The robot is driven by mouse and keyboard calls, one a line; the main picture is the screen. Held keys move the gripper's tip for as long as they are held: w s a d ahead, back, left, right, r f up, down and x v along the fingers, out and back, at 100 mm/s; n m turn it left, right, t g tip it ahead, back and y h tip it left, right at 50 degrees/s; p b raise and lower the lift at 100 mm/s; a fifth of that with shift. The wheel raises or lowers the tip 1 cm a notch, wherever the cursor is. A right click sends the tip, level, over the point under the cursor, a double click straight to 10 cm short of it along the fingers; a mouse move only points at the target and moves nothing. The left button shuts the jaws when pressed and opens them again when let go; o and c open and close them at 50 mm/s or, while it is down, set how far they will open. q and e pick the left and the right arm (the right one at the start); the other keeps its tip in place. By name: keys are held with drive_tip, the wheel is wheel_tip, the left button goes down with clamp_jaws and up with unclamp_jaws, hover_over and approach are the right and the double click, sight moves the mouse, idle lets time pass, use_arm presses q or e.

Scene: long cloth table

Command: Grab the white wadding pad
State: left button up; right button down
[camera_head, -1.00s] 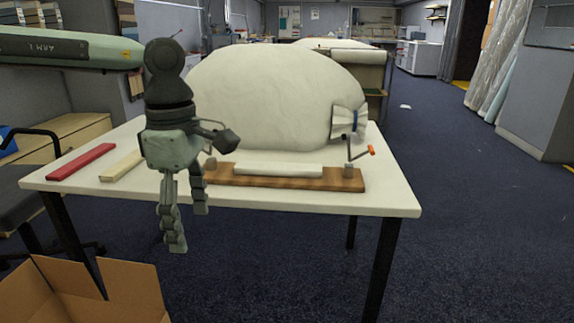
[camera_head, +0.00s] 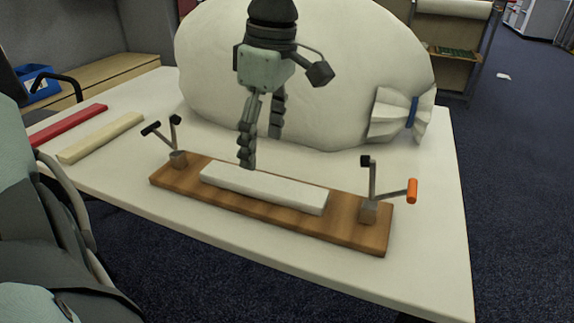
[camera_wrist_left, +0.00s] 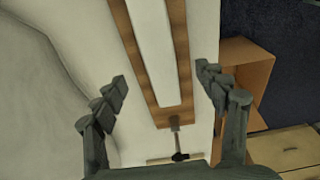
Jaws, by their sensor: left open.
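The white wadding pad (camera_head: 264,188) is a long, flat white strip lying on a brown wooden board (camera_head: 350,232) on the table. My left gripper (camera_head: 260,147) is open and empty, pointing down, above the pad's middle to left part. In the left wrist view the pad (camera_wrist_left: 152,48) runs lengthwise between the two spread fingers (camera_wrist_left: 161,77), below them, with no contact visible. My right gripper is not in view.
Clamps with handles stand at the board's left end (camera_head: 177,158) and right end (camera_head: 369,208). A big white tied sack (camera_head: 340,80) stands behind. Red (camera_head: 70,124) and cream (camera_head: 100,138) strips lie left. A cardboard box (camera_wrist_left: 245,70) shows in the wrist view.

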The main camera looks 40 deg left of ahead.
sight(262, 181)
use_arm(q)
drive_tip(key=f, duration=0.7)
drive_tip(key=shift+a+f, duration=0.3)
drive_tip(key=shift+a, duration=0.05)
drive_tip(key=shift+c, duration=0.4)
drive_tip(key=c, duration=1)
